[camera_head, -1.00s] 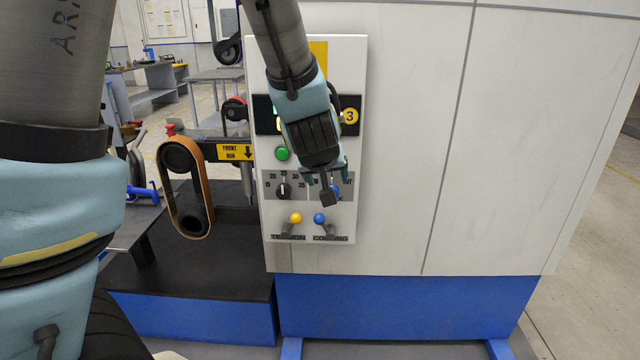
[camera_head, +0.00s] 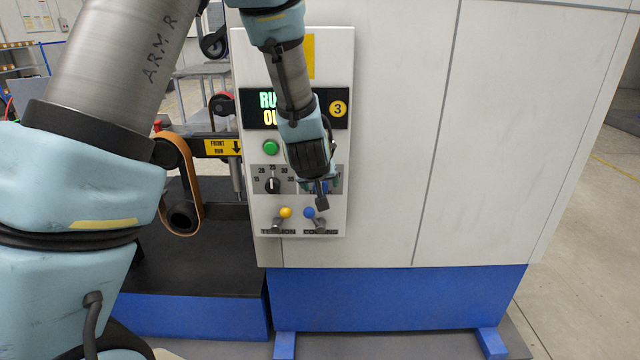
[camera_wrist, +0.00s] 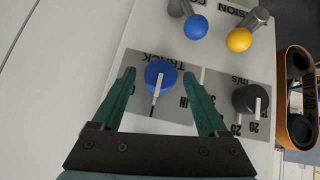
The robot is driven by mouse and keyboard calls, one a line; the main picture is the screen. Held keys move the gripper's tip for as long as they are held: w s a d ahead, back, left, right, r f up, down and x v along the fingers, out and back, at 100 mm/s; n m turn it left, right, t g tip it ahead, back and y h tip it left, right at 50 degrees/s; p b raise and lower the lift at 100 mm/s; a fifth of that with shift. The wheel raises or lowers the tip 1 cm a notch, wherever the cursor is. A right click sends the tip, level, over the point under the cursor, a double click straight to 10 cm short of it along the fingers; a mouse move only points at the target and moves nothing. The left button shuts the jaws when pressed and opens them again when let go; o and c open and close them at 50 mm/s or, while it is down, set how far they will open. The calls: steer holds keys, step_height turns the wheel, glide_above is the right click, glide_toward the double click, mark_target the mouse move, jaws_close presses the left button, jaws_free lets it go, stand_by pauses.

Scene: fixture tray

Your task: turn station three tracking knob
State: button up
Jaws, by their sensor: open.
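The station panel (camera_head: 340,60) is a white upright plate with a yellow "3" badge (camera_head: 339,109). The blue tracking knob (camera_wrist: 160,76) has a white pointer line and sits on a grey plate marked "TRACK" in the wrist view. My gripper (camera_wrist: 158,83) is open, with one teal finger on each side of the blue knob and a visible gap to each. I cannot tell how deep the fingertips reach. In the head view my gripper (camera_head: 321,185) covers most of the tracking knob.
A black speed knob (camera_head: 272,185) sits left of the tracking knob. Below are a yellow-tipped tension lever (camera_head: 285,212) and a blue-tipped lever (camera_head: 309,212). A green button (camera_head: 271,147) is above. A belt loop (camera_head: 180,185) stands left of the panel.

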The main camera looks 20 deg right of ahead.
steer(key=shift+c, duration=0.3)
jaws_close()
steer(key=b, duration=0.4)
steer(key=shift+w+f+h, duration=0.1)
steer(key=shift+f+h, duration=0.25)
steer(key=shift+h, duration=0.05)
steer(key=shift+a+n+b, duration=0.1)
steer(key=shift+n+b, duration=0.2)
steer(key=shift+b, duration=0.4)
steer(key=h+b, duration=0.1)
steer(key=b, duration=0.5)
steer(key=shift+a+n+g, duration=0.1)
steer(key=shift+n+g, duration=0.2)
steer(key=shift+g, duration=0.1)
steer(key=shift+a+r+h+b, duration=0.15)
steer(key=shift+h+b, duration=0.35)
steer(key=shift+b, duration=0.7)
steer(key=shift+r+n+g+h+p, duration=0.1)
steer(key=shift+n+g+h+p, duration=0.25)
steer(key=shift+p, duration=0.35)
